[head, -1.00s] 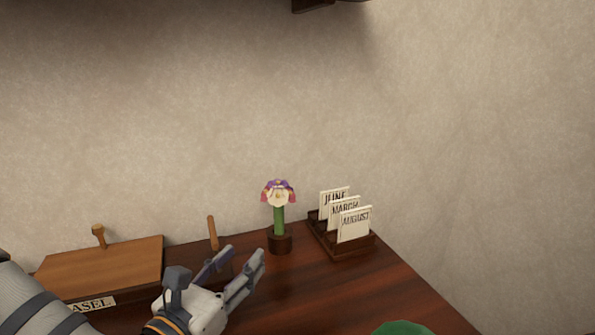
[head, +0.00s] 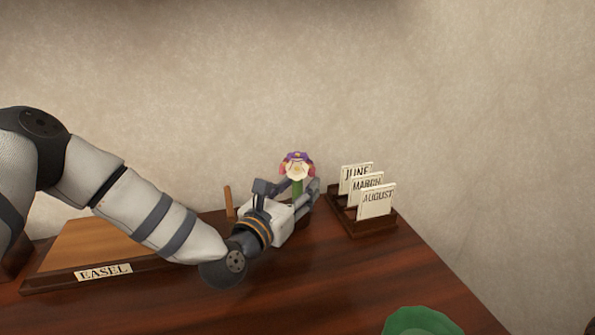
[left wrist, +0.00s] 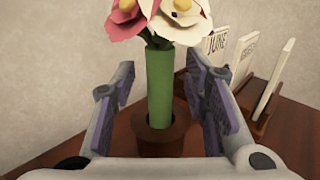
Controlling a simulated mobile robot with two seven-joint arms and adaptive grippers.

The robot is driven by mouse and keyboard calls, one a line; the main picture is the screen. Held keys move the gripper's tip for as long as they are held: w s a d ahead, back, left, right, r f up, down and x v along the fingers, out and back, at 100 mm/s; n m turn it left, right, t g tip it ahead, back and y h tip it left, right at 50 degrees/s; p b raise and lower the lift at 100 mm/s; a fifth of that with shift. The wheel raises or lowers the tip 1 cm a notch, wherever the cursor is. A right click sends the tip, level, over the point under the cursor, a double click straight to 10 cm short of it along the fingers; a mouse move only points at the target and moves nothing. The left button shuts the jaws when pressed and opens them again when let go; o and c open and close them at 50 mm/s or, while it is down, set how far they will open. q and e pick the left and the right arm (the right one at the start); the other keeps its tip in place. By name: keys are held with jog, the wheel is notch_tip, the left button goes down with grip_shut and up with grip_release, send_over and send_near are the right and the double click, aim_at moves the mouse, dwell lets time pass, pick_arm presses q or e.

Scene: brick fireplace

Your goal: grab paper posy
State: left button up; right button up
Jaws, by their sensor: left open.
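The paper posy (head: 297,167) has a green stem and purple, white and pink petals. It stands upright at the back of the dark wooden desk. In the left wrist view its green stem (left wrist: 160,85) rises from a round brown holder (left wrist: 163,138). My left gripper (head: 303,190) is open, with one finger on each side of the stem. In the left wrist view the gripper's fingers (left wrist: 160,100) show gaps to the stem on both sides. The holder is mostly hidden behind the gripper in the head view. My right gripper is not in view.
A wooden rack (head: 362,224) with cards reading June, March and August stands just right of the posy. A wooden board labelled Easel (head: 85,245) lies at the left. A green object (head: 420,322) is at the front. The desk's front right is otherwise clear.

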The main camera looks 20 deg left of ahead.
pick_arm(q)
grip_shut()
jog(key=shift+r, duration=0.1)
